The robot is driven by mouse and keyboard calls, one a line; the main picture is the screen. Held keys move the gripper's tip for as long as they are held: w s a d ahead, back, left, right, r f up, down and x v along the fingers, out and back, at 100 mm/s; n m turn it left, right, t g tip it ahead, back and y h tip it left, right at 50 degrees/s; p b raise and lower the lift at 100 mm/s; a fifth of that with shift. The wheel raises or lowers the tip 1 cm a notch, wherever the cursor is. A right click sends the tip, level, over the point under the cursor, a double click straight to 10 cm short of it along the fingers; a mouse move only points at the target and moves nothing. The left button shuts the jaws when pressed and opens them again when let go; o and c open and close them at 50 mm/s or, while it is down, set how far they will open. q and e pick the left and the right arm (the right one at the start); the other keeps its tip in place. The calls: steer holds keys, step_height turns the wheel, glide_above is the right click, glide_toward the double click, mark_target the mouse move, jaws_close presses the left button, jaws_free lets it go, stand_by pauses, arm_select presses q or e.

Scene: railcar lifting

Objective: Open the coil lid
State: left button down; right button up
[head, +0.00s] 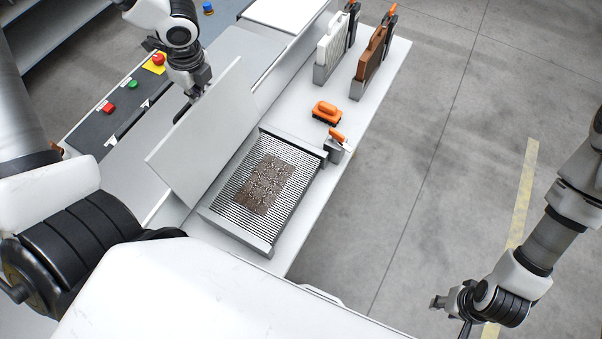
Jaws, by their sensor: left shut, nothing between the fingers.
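The coil lid (208,131), a flat pale grey panel, stands tilted up along the left side of the coil in the head view. The coil (228,200) is a ribbed metal grille in a grey frame, uncovered, with a brown dirty patch (267,185) in its middle. My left gripper (184,114) is shut and empty at the lid's upper left side, partly hidden by the lid's edge. I cannot tell whether it touches the lid. My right gripper (447,312) hangs over the floor at the lower right, far from the lid; its finger opening is unclear.
An orange brush (326,112) and a small orange-handled tool (337,142) lie beyond the coil. White (332,47) and brown (371,58) filter-like blocks stand in holders farther back. A control panel (122,103) with red and green buttons is left of the lid. Floor at right is clear.

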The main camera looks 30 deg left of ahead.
arm_select(q)
steer(key=shift+w+a, duration=0.2)
steer(key=shift+a, duration=1)
steer(key=shift+w+r, duration=0.1)
step_height(320, 180, up, 11)
steer(key=d, duration=0.2)
steer(key=shift+s, duration=0.3)
